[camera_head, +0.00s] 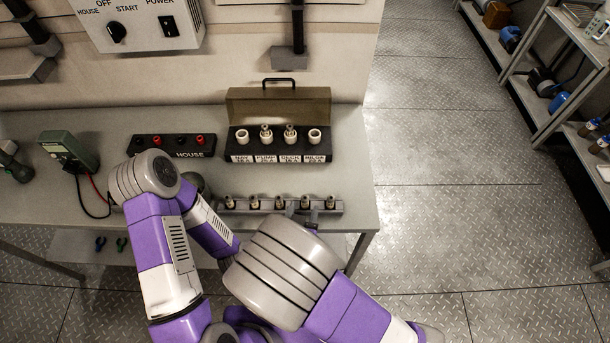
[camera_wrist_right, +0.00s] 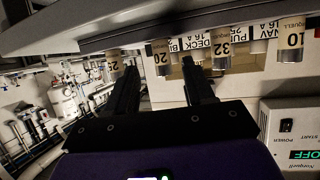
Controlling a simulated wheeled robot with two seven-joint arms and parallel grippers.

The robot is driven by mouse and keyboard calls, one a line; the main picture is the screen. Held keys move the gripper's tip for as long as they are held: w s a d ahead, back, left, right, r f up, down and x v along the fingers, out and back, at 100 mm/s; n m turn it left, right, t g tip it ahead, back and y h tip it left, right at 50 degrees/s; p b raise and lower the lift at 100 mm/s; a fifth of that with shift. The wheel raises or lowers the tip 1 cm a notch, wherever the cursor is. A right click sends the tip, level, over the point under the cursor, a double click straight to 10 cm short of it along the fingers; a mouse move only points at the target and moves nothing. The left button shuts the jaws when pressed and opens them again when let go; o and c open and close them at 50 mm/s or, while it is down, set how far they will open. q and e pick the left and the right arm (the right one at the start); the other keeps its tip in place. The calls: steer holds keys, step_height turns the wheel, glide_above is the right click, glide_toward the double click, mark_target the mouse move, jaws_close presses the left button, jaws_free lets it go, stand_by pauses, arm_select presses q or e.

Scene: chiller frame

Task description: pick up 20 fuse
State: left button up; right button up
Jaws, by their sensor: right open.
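A fuse rack (camera_head: 338,207) stands near the front edge of the grey bench, holding several upright fuses in a row. My right gripper (camera_head: 302,212) is at the rack from the front, mostly hidden by my right wrist. In the right wrist view the picture is upside down; the open right gripper (camera_wrist_right: 158,60) has a finger on each side of the fuse marked 20 (camera_wrist_right: 160,58). Whether they touch it I cannot tell. A fuse marked 32 (camera_wrist_right: 223,50) and one marked 10 (camera_wrist_right: 291,42) are to the right there. My left gripper is not visible; only its arm shows.
Behind the rack, an open-lidded fuse box (camera_head: 278,152) has several labelled sockets. To its left are a black HOUSE terminal block (camera_head: 172,146) and a green meter (camera_head: 70,152) with leads. A switch panel (camera_head: 140,22) hangs behind. Shelves stand far right; the floor between is clear.

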mark_target(304, 203)
steer(key=shift+w+r, duration=0.2)
steer(key=shift+r, duration=0.05)
steer(key=shift+f, duration=0.1)
steer(key=b+x, duration=0.1)
steer(key=x, duration=0.5)
steer(key=shift+w+a, duration=0.1)
steer(key=shift+a, duration=0.05)
steer(key=shift+c, duration=0.3)
jaws_close()
